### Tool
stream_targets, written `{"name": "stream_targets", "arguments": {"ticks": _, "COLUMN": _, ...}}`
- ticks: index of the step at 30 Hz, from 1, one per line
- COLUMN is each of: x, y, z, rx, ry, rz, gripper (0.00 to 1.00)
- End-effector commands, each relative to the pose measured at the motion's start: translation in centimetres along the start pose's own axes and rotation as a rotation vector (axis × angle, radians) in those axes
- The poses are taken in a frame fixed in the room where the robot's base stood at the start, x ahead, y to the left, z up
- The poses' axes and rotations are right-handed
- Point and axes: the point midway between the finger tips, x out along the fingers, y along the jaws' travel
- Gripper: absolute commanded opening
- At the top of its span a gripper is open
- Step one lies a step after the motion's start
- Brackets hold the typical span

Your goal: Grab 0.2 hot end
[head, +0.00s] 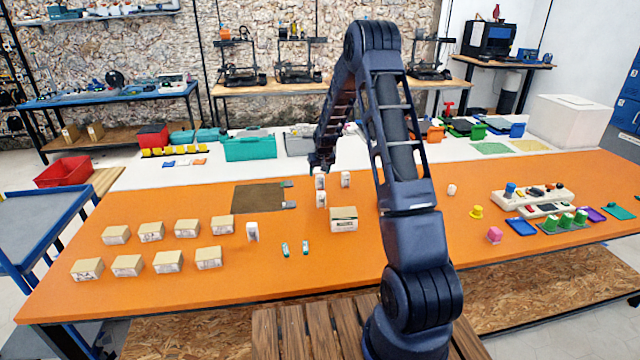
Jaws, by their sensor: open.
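My gripper (321,167) is at the end of my arm, pointing down over the middle of the orange table. It is small and partly dark in this view. A small white upright piece (320,182) is right below it, with another (321,200) just in front and a third (346,179) to the right. I cannot tell whether the gripper touches the nearest one. A further white piece (252,232) stands to the left. Two small white-and-teal pieces (285,250) lie nearer the front. No label is readable, so I cannot tell which is the 0.2 hot end.
Several cardboard boxes (183,262) stand in rows at left, and a single box (344,219) sits in front of the white pieces. A brown mat (257,197) lies left of the gripper. Coloured parts and a white tray (535,196) fill the right; the front middle is clear.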

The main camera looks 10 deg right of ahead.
Motion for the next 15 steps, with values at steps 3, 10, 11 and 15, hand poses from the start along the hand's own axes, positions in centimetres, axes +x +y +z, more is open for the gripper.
{"name": "stream_targets", "arguments": {"ticks": 3, "x": 1.8, "y": 0.0, "z": 0.0, "rx": 0.0, "ry": -0.001, "rz": 0.0, "gripper": 0.58}}
{"name": "stream_targets", "arguments": {"ticks": 10, "x": 3.3, "y": 0.1, "z": 0.1, "rx": 0.0, "ry": -0.001, "rz": 0.0, "gripper": 0.58}}
{"name": "stream_targets", "arguments": {"ticks": 11, "x": 3.5, "y": 0.2, "z": 0.1, "rx": 0.0, "ry": -0.001, "rz": 0.0, "gripper": 0.58}}
{"name": "stream_targets", "arguments": {"ticks": 15, "x": 4.8, "y": 0.5, "z": 0.2, "rx": 0.001, "ry": 0.0, "rz": 0.0, "gripper": 0.58}}
